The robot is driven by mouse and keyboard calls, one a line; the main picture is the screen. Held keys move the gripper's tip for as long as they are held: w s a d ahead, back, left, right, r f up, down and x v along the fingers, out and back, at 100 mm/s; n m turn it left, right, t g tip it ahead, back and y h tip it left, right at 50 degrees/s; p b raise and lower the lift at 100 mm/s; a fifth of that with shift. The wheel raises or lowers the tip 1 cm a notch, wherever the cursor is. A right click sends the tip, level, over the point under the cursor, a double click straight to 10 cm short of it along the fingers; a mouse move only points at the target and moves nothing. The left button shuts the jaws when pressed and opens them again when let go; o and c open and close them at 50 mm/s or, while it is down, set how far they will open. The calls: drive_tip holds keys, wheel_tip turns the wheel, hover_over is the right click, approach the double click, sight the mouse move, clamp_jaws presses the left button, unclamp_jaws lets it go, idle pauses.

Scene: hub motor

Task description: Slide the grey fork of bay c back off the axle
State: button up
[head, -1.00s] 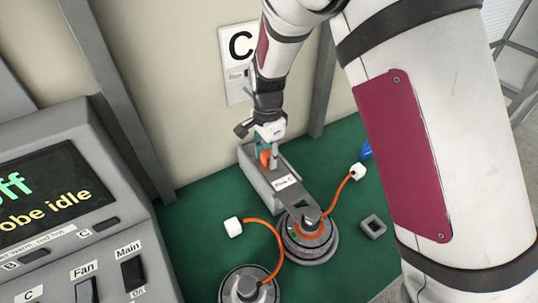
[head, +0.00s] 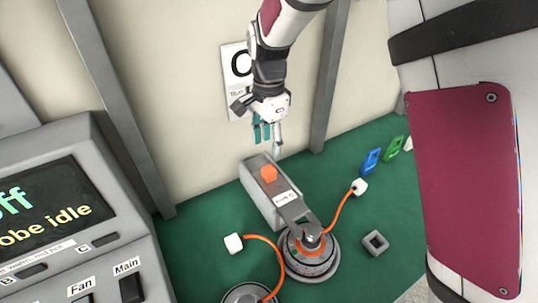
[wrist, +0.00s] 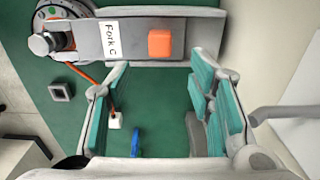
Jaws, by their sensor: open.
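The grey fork of bay c (head: 258,196) is a long block with a "Fork C" label and an orange knob (head: 268,174) on top. Its narrow front plate reaches the axle (head: 313,232) of the hub motor (head: 300,262); I cannot tell how far it sits around the axle. In the wrist view the fork (wrist: 192,40) lies across the top, its tongue at the axle nut (wrist: 42,43). My gripper (head: 263,131) is open and empty, above and behind the knob, apart from it. In the wrist view the teal fingers (wrist: 157,100) stand beside the fork, the knob outside them.
An orange cable with a white plug (head: 360,186) runs right of the hub; another white plug (head: 234,243) lies left. A square grey nut (head: 375,242) and blue (head: 371,161) and green (head: 393,149) tags lie on the green bench. A control console (head: 60,225) stands left; the wall is close behind.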

drive_tip(key=shift+r, duration=0.8)
